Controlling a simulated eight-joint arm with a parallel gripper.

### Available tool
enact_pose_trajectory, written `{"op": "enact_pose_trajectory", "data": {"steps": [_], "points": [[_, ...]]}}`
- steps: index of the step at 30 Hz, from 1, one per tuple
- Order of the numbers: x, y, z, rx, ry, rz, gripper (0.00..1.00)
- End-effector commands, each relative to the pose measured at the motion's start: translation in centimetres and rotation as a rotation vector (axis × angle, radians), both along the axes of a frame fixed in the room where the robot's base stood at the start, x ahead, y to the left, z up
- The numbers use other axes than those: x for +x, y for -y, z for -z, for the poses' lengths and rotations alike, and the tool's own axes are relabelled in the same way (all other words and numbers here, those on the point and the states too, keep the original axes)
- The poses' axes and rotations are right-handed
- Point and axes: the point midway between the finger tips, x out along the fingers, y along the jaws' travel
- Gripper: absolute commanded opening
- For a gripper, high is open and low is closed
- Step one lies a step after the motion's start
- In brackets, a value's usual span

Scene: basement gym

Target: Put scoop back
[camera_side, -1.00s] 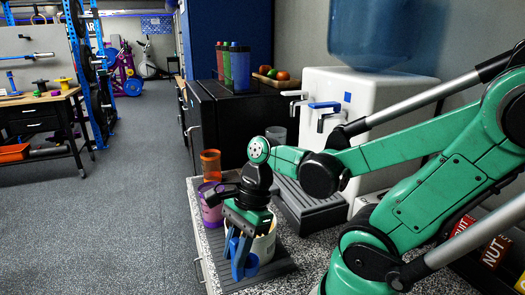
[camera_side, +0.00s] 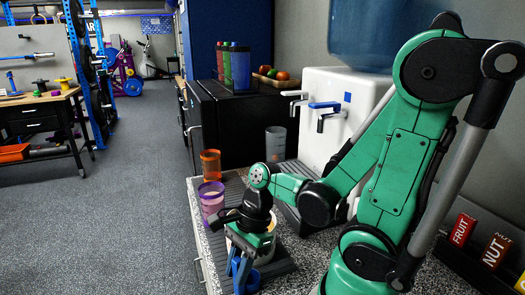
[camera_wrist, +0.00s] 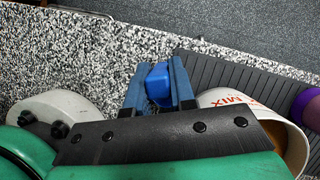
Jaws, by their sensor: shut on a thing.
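My gripper (camera_side: 243,274) is shut on a blue scoop (camera_side: 252,281), low at the front of the counter in the side view. In the wrist view the scoop (camera_wrist: 158,83) shows between the blue fingers of my gripper (camera_wrist: 158,92). A white tub (camera_wrist: 228,99) with "MIX" lettering stands just right of the fingers there, open, with brown content inside. The scoop is outside the tub, beside its rim. In the side view the tub (camera_side: 277,246) is mostly hidden behind my gripper.
A purple cup (camera_side: 211,203) and an orange cup (camera_side: 210,163) stand behind on the dark ribbed mat (camera_wrist: 203,68). A grey cup (camera_side: 276,145) is near the white water dispenser (camera_side: 345,90). FRUIT (camera_side: 462,229) and NUT (camera_side: 495,250) packs are at right.

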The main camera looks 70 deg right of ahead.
Motion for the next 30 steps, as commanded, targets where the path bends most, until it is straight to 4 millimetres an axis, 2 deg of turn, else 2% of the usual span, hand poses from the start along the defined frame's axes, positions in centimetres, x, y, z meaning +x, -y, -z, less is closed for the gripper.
{"op": "enact_pose_trajectory", "data": {"steps": [3,4,6,7,20,30], "points": [[0.0,0.0,0.3,0.000,0.000,0.000,0.00],[0.0,0.0,0.3,0.000,0.000,0.000,0.25],[0.0,0.0,0.3,0.000,0.000,0.000,0.45],[0.0,0.0,0.3,0.000,0.000,0.000,0.51],[0.0,0.0,0.0,0.000,0.000,0.000,0.51],[-0.4,1.0,-2.5,0.000,0.000,0.002,0.51]]}}
